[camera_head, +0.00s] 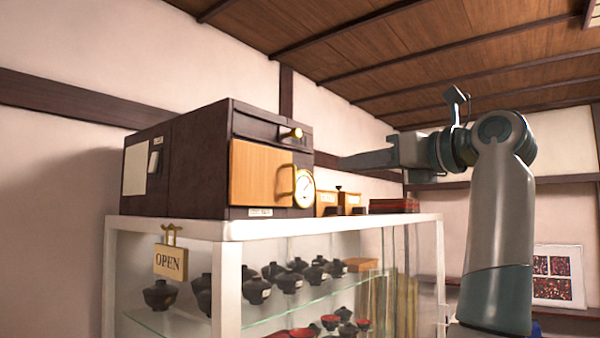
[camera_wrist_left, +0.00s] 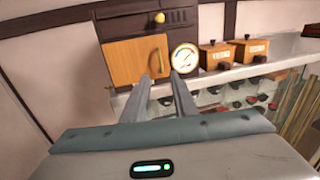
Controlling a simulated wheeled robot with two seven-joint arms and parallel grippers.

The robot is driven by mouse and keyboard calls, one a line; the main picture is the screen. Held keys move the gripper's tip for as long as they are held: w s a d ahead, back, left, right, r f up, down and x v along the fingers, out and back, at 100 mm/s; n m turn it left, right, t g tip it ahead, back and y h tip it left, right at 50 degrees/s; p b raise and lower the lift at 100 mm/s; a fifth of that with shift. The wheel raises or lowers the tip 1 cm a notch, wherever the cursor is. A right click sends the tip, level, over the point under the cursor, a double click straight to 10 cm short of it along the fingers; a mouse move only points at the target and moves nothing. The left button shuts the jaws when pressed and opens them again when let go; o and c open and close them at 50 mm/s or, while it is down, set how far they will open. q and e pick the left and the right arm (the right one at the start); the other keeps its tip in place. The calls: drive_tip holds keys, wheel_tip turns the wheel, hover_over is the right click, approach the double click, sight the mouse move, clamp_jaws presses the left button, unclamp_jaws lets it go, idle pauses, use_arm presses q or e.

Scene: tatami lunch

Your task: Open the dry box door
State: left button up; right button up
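The dry box (camera_head: 185,160) is a dark brown cabinet on top of a white-framed glass case. Its light wooden door (camera_head: 258,173) looks closed, with a brass handle (camera_head: 288,182) at its right edge. The door also shows in the left wrist view (camera_wrist_left: 132,62), beyond the fingers. A round white dial (camera_head: 305,188) sits right of the handle. My left gripper (camera_head: 350,161) is in front of the box, apart from it, pointing towards its front. In the left wrist view its two fingers (camera_wrist_left: 162,82) are spread, with nothing between them. My right gripper is out of view.
The glass case (camera_head: 228,280) holds several dark bowls and red cups. Small wooden boxes (camera_wrist_left: 215,55) stand right of the dry box, with a dark red stack (camera_head: 393,206) farther right. Air before the door looks clear.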

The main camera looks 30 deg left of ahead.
sight(295, 172)
use_arm(q)
drive_tip(key=p+x, duration=0.7)
drive_tip(key=x, duration=0.8)
drive_tip(key=shift+a, duration=0.35)
drive_tip(key=shift+w+a+p, duration=0.25)
drive_tip(key=shift+a+p, duration=0.1)
drive_tip(key=shift+a, duration=0.3)
clamp_jaws()
